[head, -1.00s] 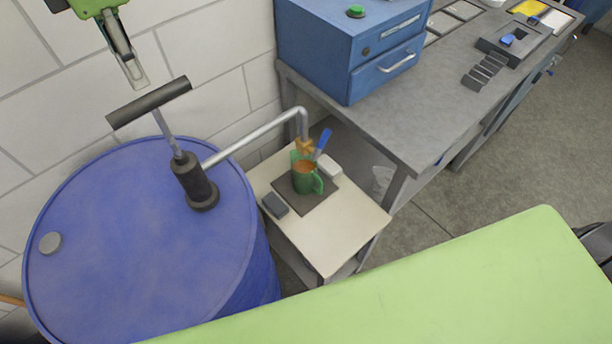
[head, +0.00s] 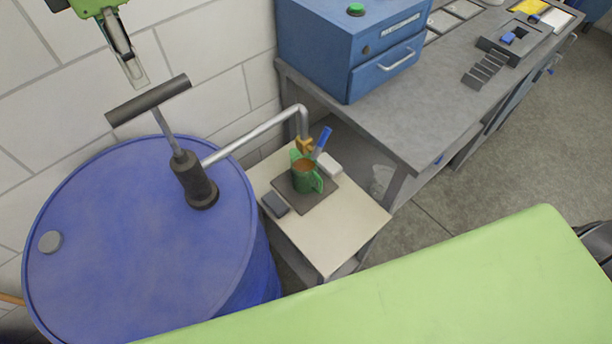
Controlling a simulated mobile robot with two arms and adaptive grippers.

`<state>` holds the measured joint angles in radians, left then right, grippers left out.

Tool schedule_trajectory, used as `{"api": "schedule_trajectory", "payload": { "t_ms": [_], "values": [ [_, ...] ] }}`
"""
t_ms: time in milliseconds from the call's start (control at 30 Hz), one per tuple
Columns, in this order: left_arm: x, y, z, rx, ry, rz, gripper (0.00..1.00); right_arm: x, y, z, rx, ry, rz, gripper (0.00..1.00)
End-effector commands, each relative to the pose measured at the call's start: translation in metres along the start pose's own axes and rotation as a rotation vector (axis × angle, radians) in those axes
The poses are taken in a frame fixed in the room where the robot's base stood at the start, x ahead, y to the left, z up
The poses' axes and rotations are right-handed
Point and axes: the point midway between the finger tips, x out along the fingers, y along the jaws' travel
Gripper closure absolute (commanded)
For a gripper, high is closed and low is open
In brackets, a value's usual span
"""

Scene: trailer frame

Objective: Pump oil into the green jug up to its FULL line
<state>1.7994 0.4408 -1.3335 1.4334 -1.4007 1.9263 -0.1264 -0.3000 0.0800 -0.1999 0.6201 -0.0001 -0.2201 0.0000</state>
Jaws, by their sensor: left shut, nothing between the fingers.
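The green jug (head: 304,178) stands upright on a dark square mat (head: 318,198) on a small pale-topped stand. Brown oil shows inside it; its FULL line is too small to make out. The hand pump (head: 194,182) is mounted on the blue drum (head: 130,250), with its T-handle (head: 148,100) raised. Its grey pipe (head: 250,137) runs right to a brass spout (head: 304,145) above the jug. My right gripper is not in view.
A grey workbench (head: 420,120) with a blue drawer cabinet (head: 350,50) stands behind the stand (head: 335,240). A dark block (head: 275,204), a white block (head: 329,164) and a blue-handled tool (head: 322,140) surround the jug. A light green surface (head: 420,290) fills the front.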

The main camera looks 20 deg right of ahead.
Motion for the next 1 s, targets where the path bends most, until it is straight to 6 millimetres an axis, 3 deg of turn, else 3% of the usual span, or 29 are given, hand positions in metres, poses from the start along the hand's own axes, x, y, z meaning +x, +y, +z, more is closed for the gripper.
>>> {"api": "schedule_trajectory", "payload": {
  "t_ms": [1000],
  "values": [
    [0.028,0.0,0.0,0.0,0.001,-0.001,1.0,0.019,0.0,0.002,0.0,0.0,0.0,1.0]
  ]
}}
